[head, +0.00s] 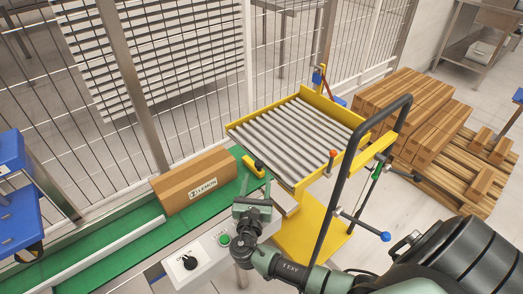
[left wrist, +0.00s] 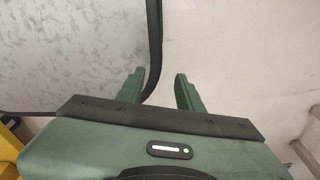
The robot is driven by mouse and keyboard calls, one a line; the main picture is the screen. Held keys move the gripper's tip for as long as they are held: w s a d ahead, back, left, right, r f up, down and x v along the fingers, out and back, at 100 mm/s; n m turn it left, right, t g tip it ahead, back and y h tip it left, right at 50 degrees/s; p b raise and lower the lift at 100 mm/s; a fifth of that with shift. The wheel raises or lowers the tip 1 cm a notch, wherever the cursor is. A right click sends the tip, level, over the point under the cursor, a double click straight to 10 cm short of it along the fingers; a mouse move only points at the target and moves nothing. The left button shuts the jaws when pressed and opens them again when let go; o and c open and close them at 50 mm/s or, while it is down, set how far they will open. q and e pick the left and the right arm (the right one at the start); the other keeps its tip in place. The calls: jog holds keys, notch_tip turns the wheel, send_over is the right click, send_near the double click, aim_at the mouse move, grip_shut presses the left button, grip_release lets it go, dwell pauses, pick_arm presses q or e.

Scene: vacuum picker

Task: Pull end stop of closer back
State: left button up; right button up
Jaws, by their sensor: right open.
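A yellow stop piece with a dark part (head: 254,168) sits at the end of the green conveyor belt (head: 100,245). My right gripper (head: 254,188) is open just in front of it, fingers pointing toward it; I cannot tell whether they touch. A brown carton (head: 194,180) labelled as lemon lies on the belt to the left of the stop. A yellow cart with a grey roller top (head: 290,130) stands beside the belt end. My left gripper (left wrist: 160,88) is open and empty in the left wrist view, over a pale floor; it is not seen in the head view.
A control box with a black knob and green button (head: 223,240) is left of my right gripper. The cart's black handle bar (head: 339,190) stands up near my right arm. A pallet of cartons (head: 420,115) is to the right. Wire fencing (head: 190,80) runs behind.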

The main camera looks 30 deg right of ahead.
aim_at(259, 166)
jog(key=shift+w+r, duration=0.15)
jog(key=shift+r, duration=0.1)
jog(key=x, duration=0.3)
jog(key=shift+r, duration=0.2)
jog(key=x, duration=0.3)
jog(key=shift+w+d, duration=0.2)
jog(key=shift+w, duration=0.05)
jog(key=shift+w+d+f, duration=0.1)
jog(key=shift+w+d, duration=0.2)
jog(key=shift+w, duration=0.05)
grip_shut()
pick_arm(q)
jog(key=shift+s+a+f, duration=0.1)
jog(key=shift+s+a, duration=0.25)
jog(key=shift+s, duration=0.25)
jog(key=shift+s+a+f, duration=0.1)
jog(key=shift+s+a, duration=0.25)
jog(key=shift+s, duration=0.25)
jog(key=shift+r, duration=0.15)
